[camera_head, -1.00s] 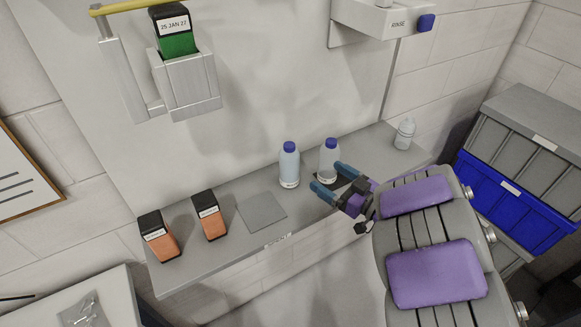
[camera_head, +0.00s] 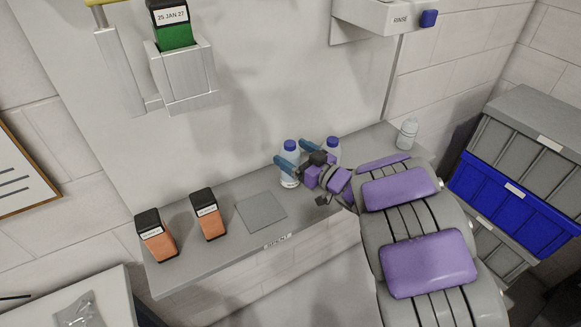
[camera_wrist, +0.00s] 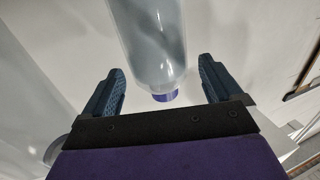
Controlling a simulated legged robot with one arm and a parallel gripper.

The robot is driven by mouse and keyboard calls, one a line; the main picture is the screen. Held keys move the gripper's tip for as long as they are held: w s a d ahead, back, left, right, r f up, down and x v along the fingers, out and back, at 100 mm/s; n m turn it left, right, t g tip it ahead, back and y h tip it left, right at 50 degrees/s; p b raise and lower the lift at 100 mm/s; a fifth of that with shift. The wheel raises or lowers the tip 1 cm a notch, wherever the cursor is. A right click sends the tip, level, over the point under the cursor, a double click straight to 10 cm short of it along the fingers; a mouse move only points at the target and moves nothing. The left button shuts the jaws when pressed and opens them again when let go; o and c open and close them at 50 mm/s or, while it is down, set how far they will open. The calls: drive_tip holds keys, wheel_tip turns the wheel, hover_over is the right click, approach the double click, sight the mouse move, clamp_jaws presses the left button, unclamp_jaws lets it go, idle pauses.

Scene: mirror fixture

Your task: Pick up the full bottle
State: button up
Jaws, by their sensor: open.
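Two clear bottles with blue caps stand upright on the grey shelf. My gripper (camera_head: 290,151) is open, and its blue fingers straddle the left bottle (camera_head: 290,182) in the head view. The right bottle (camera_head: 334,150) is partly hidden behind the fingers. In the wrist view, one bottle (camera_wrist: 150,40) shows upside down between the two open fingers (camera_wrist: 161,66), its cap towards the palm, with space on both sides. I cannot tell from these views which bottle is full.
A small pale bottle (camera_head: 407,133) stands at the shelf's right end. Two black-and-orange blocks (camera_head: 208,214) and a grey square pad (camera_head: 261,211) lie to the left. Stacked bins (camera_head: 510,200) stand at the right, and a rinse box (camera_head: 385,18) hangs above.

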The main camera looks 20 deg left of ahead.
sight(284, 149)
drive_tip(key=x, duration=0.4)
drive_tip(key=shift+a+f, duration=0.15)
drive_tip(key=shift+f, duration=0.15)
drive_tip(key=shift+d+r, duration=0.1)
drive_tip(key=shift+d, duration=0.2)
drive_tip(key=c, duration=0.5)
drive_tip(key=shift+a, duration=0.15)
clamp_jaws()
